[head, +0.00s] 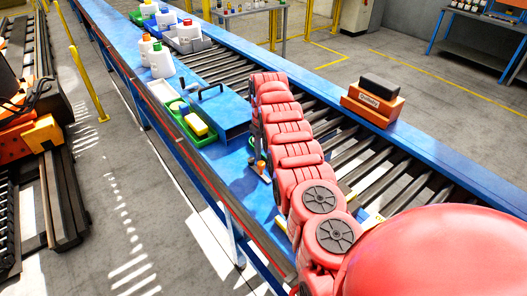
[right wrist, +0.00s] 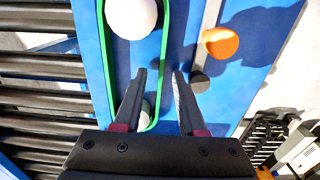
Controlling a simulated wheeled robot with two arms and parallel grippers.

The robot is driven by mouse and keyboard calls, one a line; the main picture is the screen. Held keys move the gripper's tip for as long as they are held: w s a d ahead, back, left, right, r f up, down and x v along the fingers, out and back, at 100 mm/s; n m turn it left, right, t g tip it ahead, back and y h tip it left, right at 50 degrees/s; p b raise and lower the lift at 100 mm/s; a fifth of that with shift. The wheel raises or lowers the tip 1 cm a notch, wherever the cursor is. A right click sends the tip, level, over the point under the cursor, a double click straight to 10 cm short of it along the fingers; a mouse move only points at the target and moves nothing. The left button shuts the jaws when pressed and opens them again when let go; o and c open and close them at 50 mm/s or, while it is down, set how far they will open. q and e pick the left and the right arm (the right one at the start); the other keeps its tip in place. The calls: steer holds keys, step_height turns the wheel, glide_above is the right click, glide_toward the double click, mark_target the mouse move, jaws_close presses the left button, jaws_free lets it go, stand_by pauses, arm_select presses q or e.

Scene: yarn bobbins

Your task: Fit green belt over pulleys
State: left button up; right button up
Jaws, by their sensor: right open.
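In the right wrist view, a green belt (right wrist: 163,45) forms a long loop on a blue surface. The loop surrounds a large white pulley (right wrist: 132,16) at the top and a smaller white pulley (right wrist: 147,107) lower down, partly hidden by my gripper. I cannot tell how low the belt sits against them. My right gripper (right wrist: 160,73) is open, with the belt's right strand passing between its fingers. In the head view, my red right arm reaches over the blue conveyor side and hides most of this spot. My left gripper is not in view.
An orange knob (right wrist: 220,42) and a dark round post (right wrist: 200,82) stand right of the belt. The head view shows a blue box with a handle (head: 222,112), green trays (head: 196,137), several bottles (head: 161,62) and an orange block (head: 373,104) on the far rail.

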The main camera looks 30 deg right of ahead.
steer(key=shift+r+b, duration=0.9)
steer(key=shift+r, duration=0.1)
step_height(320, 180, up, 15)
steer(key=p, duration=1.3)
steer(key=shift+r, duration=0.2)
